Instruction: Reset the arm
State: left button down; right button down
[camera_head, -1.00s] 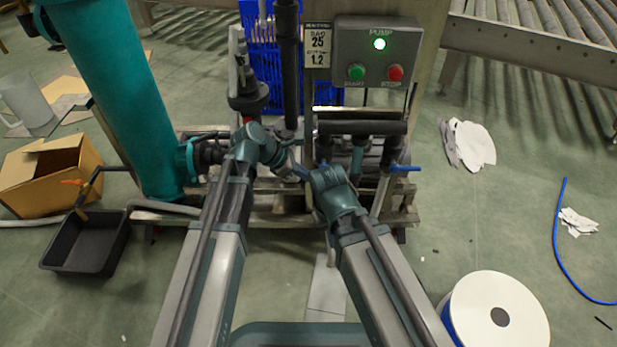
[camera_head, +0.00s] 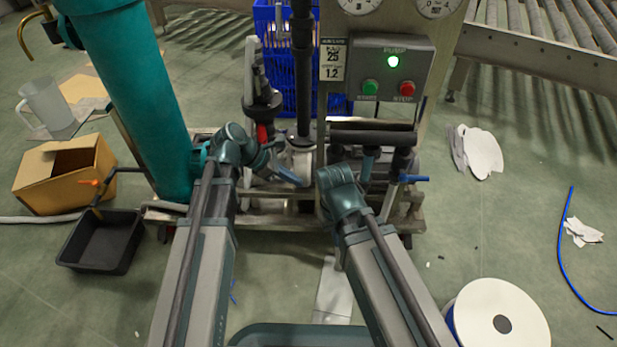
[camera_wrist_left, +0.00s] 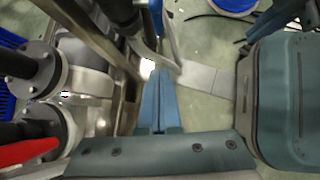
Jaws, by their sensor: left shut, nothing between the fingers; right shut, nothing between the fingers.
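My left gripper (camera_head: 291,177) is in front of the pump machine, its blue-grey fingers pointing right and slightly down. In the left wrist view its fingers (camera_wrist_left: 160,105) lie together with nothing between them. My right gripper (camera_head: 330,190) is a little lower and to the right, close to the left one. It is shut and empty, though its fingertips are mostly hidden behind its own teal wrist. A large teal wrist part of my own shows at the right of the left wrist view. Both arms reach forward over the floor.
The pump machine has a control box (camera_head: 386,75) with a lit green lamp, dark pipes and a blue-handled valve (camera_head: 412,179). A teal cylinder (camera_head: 130,95), cardboard box (camera_head: 65,172) and black tray (camera_head: 103,241) stand left. A white spool (camera_head: 480,315) is lower right.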

pick_arm(q)
jog(key=shift+a+p+v, duration=0.2)
jog(key=shift+p+v, duration=0.8)
jog(key=shift+v, duration=1.1)
jog(key=shift+f, duration=0.2)
jog(key=s+d+m+g+y+p, duration=0.1)
jog(key=s+m+y+p, duration=0.35)
jog(key=m, duration=0.75)
jog(key=s+d+m+g+y+p, duration=0.15)
jog(key=s+m+y, duration=0.35)
jog(key=s+m, duration=0.55)
notch_tip(320, 180, up, 38)
jog(key=m+p, duration=0.1)
jog(key=p, duration=3.6)
jog(key=shift+w+d+r, duration=0.15)
jog(key=shift+w+d, duration=0.05)
jog(key=shift+w, duration=0.15)
jog(key=shift+m+t, duration=0.25)
